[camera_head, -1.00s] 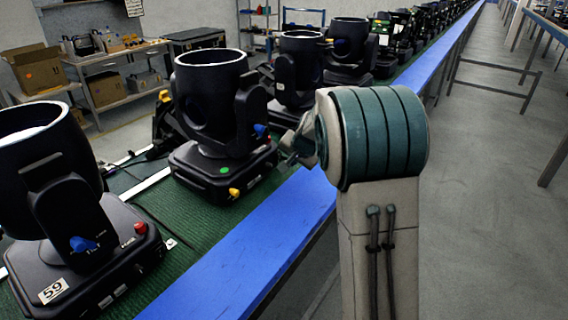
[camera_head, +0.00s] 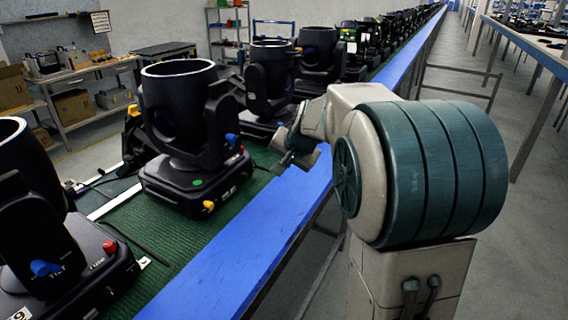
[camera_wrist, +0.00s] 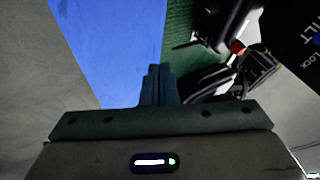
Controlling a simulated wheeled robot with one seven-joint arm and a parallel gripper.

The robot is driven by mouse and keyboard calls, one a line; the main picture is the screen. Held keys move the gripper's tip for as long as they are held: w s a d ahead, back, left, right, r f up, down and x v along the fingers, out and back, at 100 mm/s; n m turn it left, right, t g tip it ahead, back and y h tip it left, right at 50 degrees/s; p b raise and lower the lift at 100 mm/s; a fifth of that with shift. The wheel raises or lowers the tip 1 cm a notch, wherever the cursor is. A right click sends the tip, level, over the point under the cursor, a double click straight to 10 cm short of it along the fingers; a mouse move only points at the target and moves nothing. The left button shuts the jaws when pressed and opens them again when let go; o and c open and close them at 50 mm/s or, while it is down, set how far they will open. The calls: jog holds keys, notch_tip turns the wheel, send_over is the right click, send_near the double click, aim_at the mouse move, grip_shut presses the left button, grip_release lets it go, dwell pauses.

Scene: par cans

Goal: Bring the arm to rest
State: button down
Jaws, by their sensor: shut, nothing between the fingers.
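My arm is folded in the right half of the head view, with its large teal joint nearest the camera. My gripper (camera_head: 296,148) is small and partly hidden behind the arm, over the blue edge strip (camera_head: 250,255) of the long bench. In the wrist view my gripper (camera_wrist: 158,85) has its two fingers together with nothing between them. Below the fingers, the wrist view shows the blue strip (camera_wrist: 110,40) and the green mat (camera_wrist: 180,60). The nearest lamp to my gripper, a black par can (camera_head: 185,125), stands upright on the mat to its left.
More black lamps stand in a row along the green mat (camera_head: 140,225), one (camera_head: 45,235) close at the left. A shelf with boxes (camera_head: 72,108) is at the back left. The grey floor (camera_head: 510,240) to the right is open, up to another bench (camera_head: 535,45).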

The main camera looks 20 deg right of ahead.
jog(key=s+a+f+n+g, duration=0.1)
jog(key=s+f+n, duration=0.1)
jog(key=s, duration=0.8)
jog(key=s+a+f+n+g, duration=0.1)
jog(key=s+n+g, duration=0.1)
jog(key=s, duration=0.8)
jog(key=s+a+f+n+g+h, duration=0.1)
jog(key=s+a+f+n, duration=0.1)
jog(key=s, duration=0.8)
jog(key=shift+f+n+g, duration=0.3)
jog(key=shift+n, duration=0.6)
jog(key=shift+w, duration=0.1)
